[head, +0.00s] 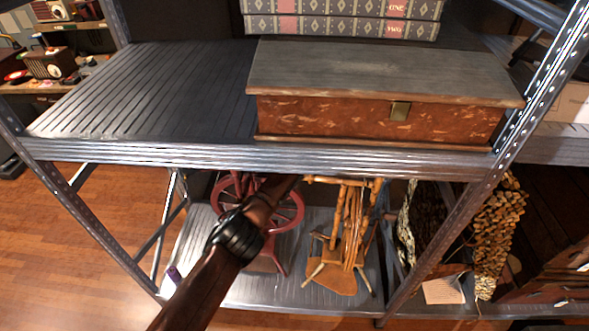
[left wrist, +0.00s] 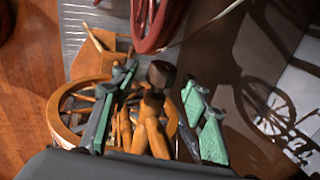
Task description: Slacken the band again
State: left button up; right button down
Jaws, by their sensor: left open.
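A light wooden spinning wheel (head: 345,235) stands on the lower shelf in the head view. In the left wrist view its round rim (left wrist: 58,112) lies at the left, with turned posts (left wrist: 152,132) in front. A dark brown knob-like block (left wrist: 161,74) tops the nearest post. My left gripper (left wrist: 160,80) is open, its green-padded fingers on either side of this block; I cannot tell whether they touch it. In the head view my left arm reaches under the upper shelf, which hides the gripper. I cannot make out the band. My right gripper is in neither view.
A red spinning wheel (head: 262,213) stands to the left, and also shows in the left wrist view (left wrist: 155,22). The upper shelf edge (head: 120,150) crosses above my arm. A wooden box (head: 375,118) sits on that shelf. A basket-like thing (head: 495,235) is at right.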

pick_arm(q)
jog(key=v, duration=0.5)
jog(key=shift+s+r, duration=0.1)
jog(key=shift+r, duration=0.15)
